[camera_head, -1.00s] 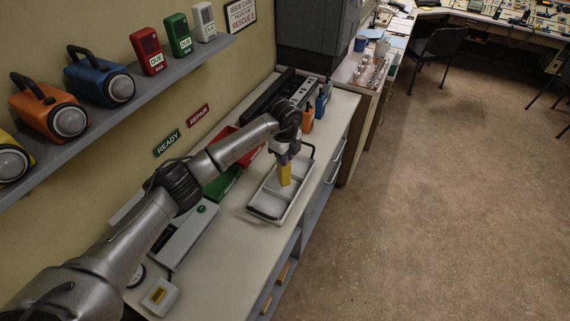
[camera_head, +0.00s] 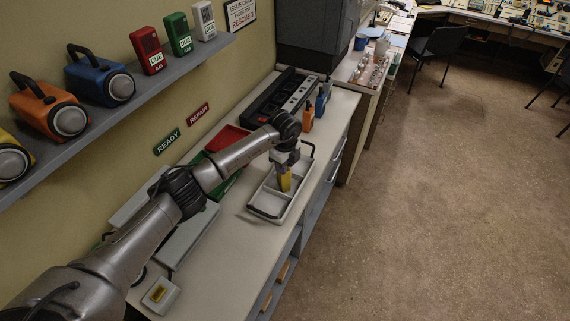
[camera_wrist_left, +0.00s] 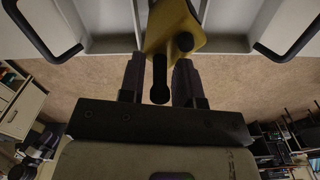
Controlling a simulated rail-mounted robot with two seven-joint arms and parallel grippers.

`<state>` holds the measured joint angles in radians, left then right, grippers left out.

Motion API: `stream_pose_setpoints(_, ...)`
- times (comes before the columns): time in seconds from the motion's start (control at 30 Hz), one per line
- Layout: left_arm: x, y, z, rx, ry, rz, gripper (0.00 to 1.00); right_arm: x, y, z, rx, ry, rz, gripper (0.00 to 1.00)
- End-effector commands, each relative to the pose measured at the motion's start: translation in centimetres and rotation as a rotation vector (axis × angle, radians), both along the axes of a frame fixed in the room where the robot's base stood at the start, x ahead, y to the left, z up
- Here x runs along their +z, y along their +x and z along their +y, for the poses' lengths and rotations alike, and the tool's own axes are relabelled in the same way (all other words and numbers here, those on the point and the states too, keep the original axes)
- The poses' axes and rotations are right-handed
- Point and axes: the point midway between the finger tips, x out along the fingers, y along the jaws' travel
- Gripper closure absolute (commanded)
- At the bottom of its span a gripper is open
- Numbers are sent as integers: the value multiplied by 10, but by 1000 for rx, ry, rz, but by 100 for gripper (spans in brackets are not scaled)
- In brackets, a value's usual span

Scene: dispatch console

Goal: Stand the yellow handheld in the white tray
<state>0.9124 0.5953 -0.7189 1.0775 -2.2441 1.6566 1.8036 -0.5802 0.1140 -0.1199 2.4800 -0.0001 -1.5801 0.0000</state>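The yellow handheld (camera_head: 285,183) is at the white tray (camera_head: 266,213), between its walls near the middle. It looks slightly tilted; whether its base touches the tray floor is hidden. My left gripper (camera_head: 286,165) is directly above it, at its top end. In the left wrist view the yellow body (camera_wrist_left: 172,30) sits at and beyond the fingertips, turned askew. Its black antenna stands between the two fingers (camera_wrist_left: 159,72) with small gaps on both sides. Whether the fingers press on the body cannot be told. My right gripper is not in view.
The tray has dark handles at its ends and divided compartments. Orange (camera_head: 308,118) and blue (camera_head: 321,103) handhelds stand behind it. A red bin (camera_head: 227,137) is left of the tray. The counter's front edge runs close along the tray's right.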

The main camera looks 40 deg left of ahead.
Motion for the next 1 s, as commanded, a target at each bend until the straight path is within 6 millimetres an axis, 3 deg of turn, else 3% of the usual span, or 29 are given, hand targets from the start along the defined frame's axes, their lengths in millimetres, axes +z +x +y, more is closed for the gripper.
stream_pose_setpoints(0.1,0,0,0,0,0,0,58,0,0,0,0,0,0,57)
stream_pose_setpoints(0.47,9,1,0,-1,0,-2,58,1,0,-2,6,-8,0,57)
stream_pose_setpoints(1.0,100,1,0,-1,1,-3,58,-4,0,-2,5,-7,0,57)
